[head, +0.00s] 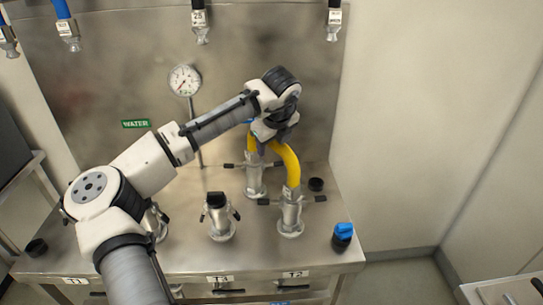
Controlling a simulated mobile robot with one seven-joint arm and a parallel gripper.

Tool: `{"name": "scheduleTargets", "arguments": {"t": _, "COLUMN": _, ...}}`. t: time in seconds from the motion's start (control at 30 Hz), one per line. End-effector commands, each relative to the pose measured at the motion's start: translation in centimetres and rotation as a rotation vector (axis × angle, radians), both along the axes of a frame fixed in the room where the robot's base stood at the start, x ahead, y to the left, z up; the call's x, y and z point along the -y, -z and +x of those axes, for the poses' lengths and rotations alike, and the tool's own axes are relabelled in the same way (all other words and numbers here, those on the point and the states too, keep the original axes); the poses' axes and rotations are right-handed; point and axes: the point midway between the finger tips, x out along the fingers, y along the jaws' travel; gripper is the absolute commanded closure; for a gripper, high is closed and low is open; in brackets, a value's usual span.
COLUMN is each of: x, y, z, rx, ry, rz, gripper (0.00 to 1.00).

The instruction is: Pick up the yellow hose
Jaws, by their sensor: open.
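The yellow hose (289,162) curves as a short arch on the steel bench. Its near end comes down to a metal fitting with side handles (291,208), just above the T2 label. Its other end drops toward a second metal fitting behind (256,178). My gripper (266,146) is at the top of the arch, pointing down, and is open. My gripper and wrist cover part of the top of the hose. I cannot tell from this view whether the fingers touch it or straddle it.
A capped fitting (220,217) stands above the T3 label. A blue-and-black cap (343,236) sits at the bench's right edge, and black caps (316,184) lie about. A pressure gauge (184,80) rises in front of the steel back panel (110,75). Hose ends hang above.

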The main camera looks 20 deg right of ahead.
Motion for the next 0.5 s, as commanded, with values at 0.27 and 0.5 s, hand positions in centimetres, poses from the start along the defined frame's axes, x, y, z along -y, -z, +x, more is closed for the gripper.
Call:
{"name": "scheduleTargets", "arguments": {"t": 0.27, "x": -0.01, "y": -0.04, "z": -0.01, "rx": 0.0, "ry": 0.0, "rz": 0.0, "gripper": 0.71}}
{"name": "scheduleTargets", "arguments": {"t": 0.5, "x": 0.0, "y": -0.17, "z": 0.01, "rx": 0.002, "ry": -0.001, "rz": -0.002, "gripper": 0.99}}
